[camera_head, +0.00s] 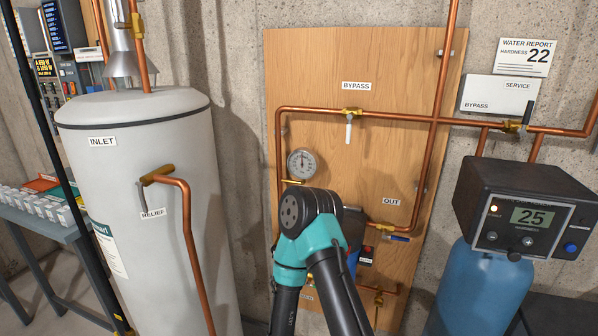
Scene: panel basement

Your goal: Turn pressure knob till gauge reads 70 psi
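A small round gauge (302,164) with a white face is on the copper pipework, at the left of the wooden panel (325,65). Its needle points roughly upward, but the numbers are too small to read. No pressure knob can be made out. One of my arms rises from the bottom centre, and its teal and black joint covers the part of the panel below the gauge. Neither gripper shows, so I cannot tell whether one is at a knob or whether it is open or shut.
A white tank (150,235) labelled INLET stands at left. A blue softener tank (478,295) with a dark control head (525,212) displaying 25 stands at right. Copper pipes cross the panel, with a white-handled bypass valve (349,128) and a blue-handled valve (396,238) near the OUT label.

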